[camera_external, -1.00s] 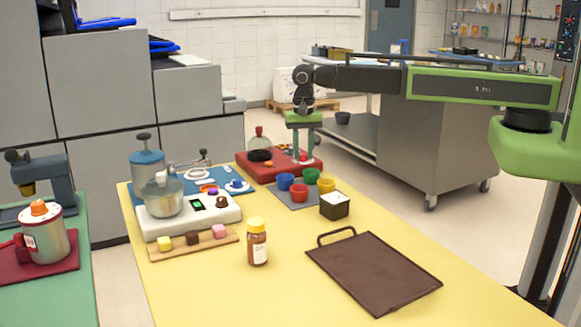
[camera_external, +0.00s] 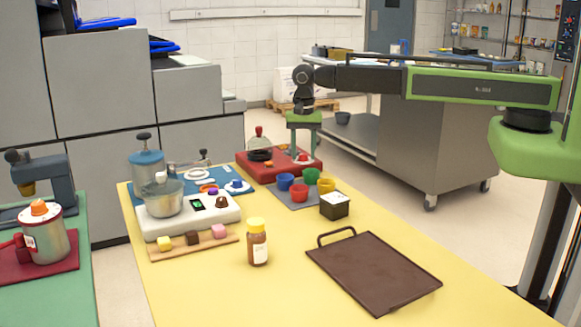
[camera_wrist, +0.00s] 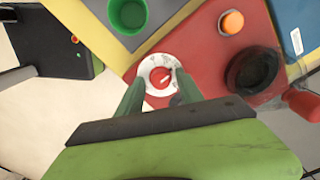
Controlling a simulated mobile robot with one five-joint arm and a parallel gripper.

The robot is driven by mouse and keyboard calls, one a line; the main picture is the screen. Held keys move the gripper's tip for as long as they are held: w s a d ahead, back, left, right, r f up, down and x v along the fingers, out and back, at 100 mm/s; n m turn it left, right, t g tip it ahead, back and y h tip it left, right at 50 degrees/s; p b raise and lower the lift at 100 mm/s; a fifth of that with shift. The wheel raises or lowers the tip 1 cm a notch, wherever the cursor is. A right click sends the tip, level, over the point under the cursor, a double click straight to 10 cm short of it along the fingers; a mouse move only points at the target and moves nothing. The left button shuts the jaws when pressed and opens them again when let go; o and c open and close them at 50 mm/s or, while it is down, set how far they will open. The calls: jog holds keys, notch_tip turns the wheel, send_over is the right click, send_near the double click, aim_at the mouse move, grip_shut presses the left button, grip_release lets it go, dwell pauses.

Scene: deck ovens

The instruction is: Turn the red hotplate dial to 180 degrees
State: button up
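The red hotplate dial (camera_wrist: 160,78) sits in a white round scale (camera_wrist: 146,68) on the red board (camera_wrist: 205,55). A short pale mark shows on the dial; the scale's figures are too small to read. My gripper (camera_wrist: 160,75) has one green finger on each side of the dial, with white scale visible between fingers and dial, so it looks open and not clamped. In the external view my gripper (camera_external: 304,156) points down over the right part of the red board (camera_external: 285,176), with the red dial (camera_external: 304,158) between its fingers.
On the board are a black round burner (camera_wrist: 253,72) and an orange piece (camera_wrist: 231,21). A green cup (camera_wrist: 127,14) stands close by on a grey mat. A brown tray (camera_external: 375,270) and a jar (camera_external: 257,243) stand nearer on the yellow table.

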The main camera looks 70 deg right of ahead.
aim_at(303, 154)
jog(key=shift+o, duration=0.4)
notch_tip(303, 154, up, 17)
jog(key=p, duration=1.7)
jog(key=shift+r, duration=0.2)
jog(key=s+d+f+n+b, duration=0.4)
jog(key=s+n, duration=0.3)
jog(key=s, duration=0.1)
jog(key=s+d+f+n+b, duration=0.4)
jog(key=s+n, duration=0.3)
jog(key=s, duration=0.1)
jog(key=shift+f, duration=0.3)
